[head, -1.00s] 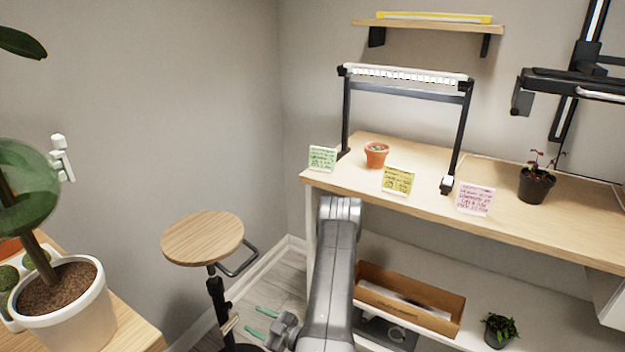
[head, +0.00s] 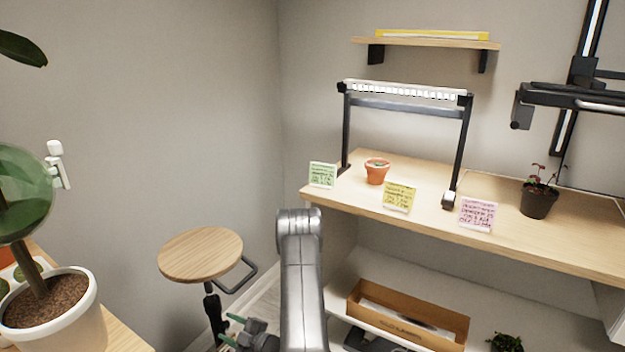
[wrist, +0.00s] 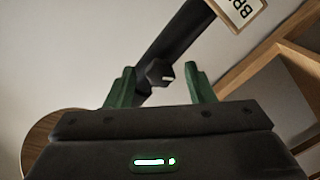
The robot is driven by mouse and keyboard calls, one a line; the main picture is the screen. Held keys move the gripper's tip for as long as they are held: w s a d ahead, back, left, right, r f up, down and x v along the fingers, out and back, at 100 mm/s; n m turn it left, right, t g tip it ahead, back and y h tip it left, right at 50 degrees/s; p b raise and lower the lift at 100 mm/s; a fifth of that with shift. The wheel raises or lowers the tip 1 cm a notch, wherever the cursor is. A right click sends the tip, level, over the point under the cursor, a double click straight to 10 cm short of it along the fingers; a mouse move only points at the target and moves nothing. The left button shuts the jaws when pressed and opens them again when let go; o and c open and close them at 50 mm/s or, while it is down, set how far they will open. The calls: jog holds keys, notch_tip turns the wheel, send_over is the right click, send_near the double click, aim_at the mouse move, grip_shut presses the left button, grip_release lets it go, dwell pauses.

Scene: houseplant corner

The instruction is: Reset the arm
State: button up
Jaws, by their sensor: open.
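My gripper (head: 232,329) is low in the head view, beside the stool's black post and below its seat. Its two green fingers stand apart in the wrist view (wrist: 162,88), with a wide gap between them, and I see nothing held. A dark bar with a small knob (wrist: 160,73) shows beyond the gap; I cannot tell how far off it is. My grey arm (head: 302,280) rises in front of the workbench's left end and bends back down.
A round wooden stool (head: 200,254) stands left of my arm. The workbench (head: 430,195) carries a small terracotta pot (head: 377,172), note cards (head: 399,196) and a dark pot (head: 537,200). A cardboard box (head: 410,315) lies on the lower shelf. A large white pot (head: 60,318) stands at lower left.

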jog(key=n+b, duration=0.1)
jog(key=n, duration=0.5)
jog(key=shift+n+h+b, duration=0.3)
jog(key=shift+n+b, duration=0.1)
jog(key=n+t+b, duration=0.1)
jog(key=n, duration=0.2)
jog(key=shift+s+n, duration=0.1)
jog(key=shift+n, duration=0.2)
jog(key=shift+n+b, duration=0.75)
jog(key=shift+n, duration=1.15)
